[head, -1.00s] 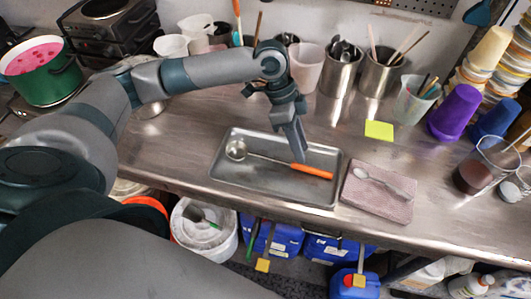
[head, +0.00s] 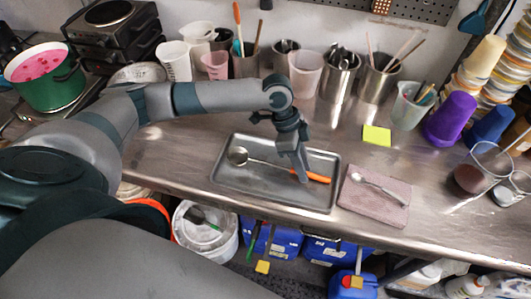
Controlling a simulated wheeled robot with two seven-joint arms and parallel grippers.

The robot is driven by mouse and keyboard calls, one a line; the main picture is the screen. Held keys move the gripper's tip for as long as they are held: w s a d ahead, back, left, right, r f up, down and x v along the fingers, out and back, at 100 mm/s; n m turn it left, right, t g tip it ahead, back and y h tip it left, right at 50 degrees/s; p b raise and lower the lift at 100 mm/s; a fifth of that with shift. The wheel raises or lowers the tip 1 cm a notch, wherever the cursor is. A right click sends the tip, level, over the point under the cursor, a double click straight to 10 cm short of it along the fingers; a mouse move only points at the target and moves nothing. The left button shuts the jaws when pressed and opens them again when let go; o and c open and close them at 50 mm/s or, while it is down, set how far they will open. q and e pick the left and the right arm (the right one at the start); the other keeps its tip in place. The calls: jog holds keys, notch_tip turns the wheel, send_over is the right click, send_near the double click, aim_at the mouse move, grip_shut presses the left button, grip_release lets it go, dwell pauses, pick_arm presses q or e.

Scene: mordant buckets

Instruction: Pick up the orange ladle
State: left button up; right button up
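The orange ladle lies in a shallow metal tray (head: 232,182) on the steel counter. Its round metal bowl (head: 238,156) is at the left and its orange handle (head: 319,178) points right. My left gripper (head: 303,178) points down with its fingertips at the orange handle, near where it meets the metal shaft. The fingers cover a short piece of the handle. I see them nearly edge-on, so I cannot tell whether they are open or closed around it. The ladle still rests in the tray. My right gripper is not in view.
A spoon (head: 378,188) lies on a pinkish cloth (head: 362,203) right of the tray. Cups and metal utensil pots (head: 338,78) line the back. A yellow note (head: 377,136) lies behind the cloth. A purple cup (head: 450,120) and a dark-liquid beaker (head: 476,174) stand at the right.

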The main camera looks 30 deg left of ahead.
pick_arm(q)
jog(key=shift+s+f, duration=0.15)
jog(key=shift+f, duration=0.1)
jog(key=shift+c, duration=0.2)
grip_shut()
jog(key=shift+r+b, duration=0.4)
jog(key=shift+r, duration=0.1)
jog(key=r, duration=0.1)
jog(key=r+b, duration=0.1)
jog(key=r, duration=0.1)
jog(key=shift+s+d+r, duration=0.2)
jog(key=shift+d+r, duration=0.05)
jog(key=shift+d, duration=0.05)
jog(key=s+d+r+b, duration=0.3)
jog(key=s+d+r, duration=0.3)
jog(key=s, duration=0.2)
jog(key=shift+s+d+r, duration=0.25)
jog(key=shift+s+r, duration=0.1)
jog(key=shift+r, duration=0.05)
jog(key=shift+f, duration=0.1)
